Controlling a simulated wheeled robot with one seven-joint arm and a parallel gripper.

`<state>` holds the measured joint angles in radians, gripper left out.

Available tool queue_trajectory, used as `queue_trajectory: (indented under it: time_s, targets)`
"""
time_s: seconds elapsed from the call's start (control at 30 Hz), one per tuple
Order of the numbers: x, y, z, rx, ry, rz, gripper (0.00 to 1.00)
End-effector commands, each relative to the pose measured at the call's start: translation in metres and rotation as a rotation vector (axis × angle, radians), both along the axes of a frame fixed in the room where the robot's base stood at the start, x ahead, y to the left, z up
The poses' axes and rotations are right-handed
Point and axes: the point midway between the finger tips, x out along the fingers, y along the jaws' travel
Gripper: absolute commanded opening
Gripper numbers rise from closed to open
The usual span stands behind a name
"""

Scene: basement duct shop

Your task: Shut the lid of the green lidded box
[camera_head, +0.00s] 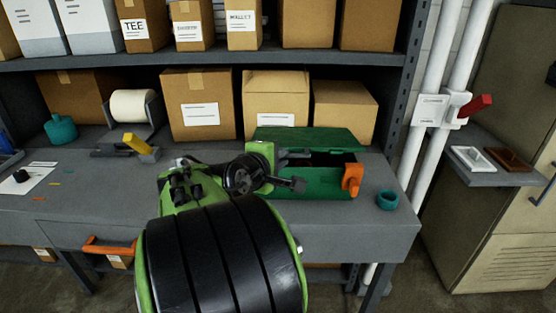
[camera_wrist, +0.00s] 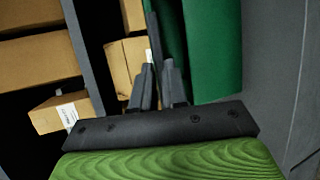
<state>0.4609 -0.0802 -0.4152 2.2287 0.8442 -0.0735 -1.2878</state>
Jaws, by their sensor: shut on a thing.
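The green lidded box (camera_head: 325,187) stands on the grey bench with an orange latch (camera_head: 352,180) at its front right. Its lid (camera_head: 315,138) is raised and leans back at the rear, with the dark inside showing. My gripper (camera_head: 300,155) is at the left part of the opening, by the lid. In the wrist view my gripper (camera_wrist: 159,85) has its fingers close together, shut on a thin dark edge beside green panels (camera_wrist: 212,50). This appears to be the lid's edge. My arm hides the box's left end.
Cardboard boxes (camera_head: 197,105) stand close behind the lid, under a shelf (camera_head: 220,58). A teal ring-shaped cup (camera_head: 388,199) sits right of the box. A yellow-handled tool (camera_head: 140,148) and a white roll (camera_head: 132,107) lie to the left. White pipes (camera_head: 415,130) stand to the right.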

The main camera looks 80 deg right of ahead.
Motion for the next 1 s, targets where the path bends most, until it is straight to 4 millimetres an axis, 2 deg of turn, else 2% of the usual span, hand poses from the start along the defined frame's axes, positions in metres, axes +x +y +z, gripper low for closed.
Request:
queue_trajectory:
  time_s: [0.03,0.1,0.4,0.63,1.0]
  targets:
    - [0.0,0.001,-0.018,0.005,0.002,0.0,0.0]
    - [0.0,0.001,-0.029,0.007,0.003,0.001,0.0]
    - [0.0,0.0,-0.06,0.009,0.004,-0.001,0.0]
    - [0.0,-0.001,-0.071,0.019,0.006,0.0,0.0]
    - [0.001,-0.001,-0.073,0.022,0.01,0.001,0.0]
